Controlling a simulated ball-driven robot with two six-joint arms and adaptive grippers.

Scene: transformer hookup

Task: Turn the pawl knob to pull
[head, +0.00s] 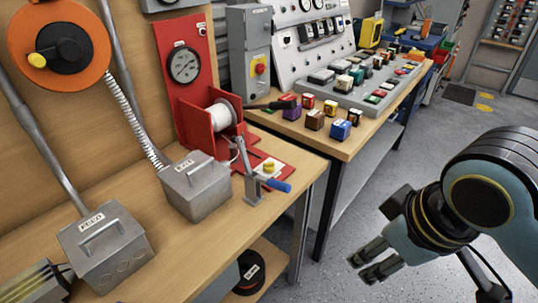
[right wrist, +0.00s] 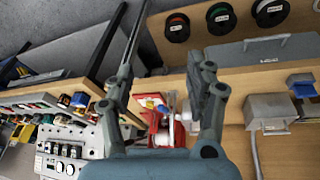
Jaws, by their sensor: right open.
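A red puller stand (head: 171,65) with a round gauge stands on the wooden bench and holds a white spool (head: 223,114). At its foot is a small yellow knob (head: 269,166) on a white plate, which I take for the pawl knob. Which way it is set is too small to tell. A grey lever with a blue handle (head: 277,186) is beside it. My right gripper (head: 368,262) is open and empty, off the bench to the right and apart from the knob. In the right wrist view the red stand (right wrist: 164,130) shows between the open fingers. My left gripper is out of view.
Two grey metal boxes (head: 195,186) (head: 104,247) stand on the near bench. A second bench carries a panel, several small coloured blocks (head: 315,120) and a grey control box (head: 248,50). Open floor (head: 400,155) lies to the right of both benches.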

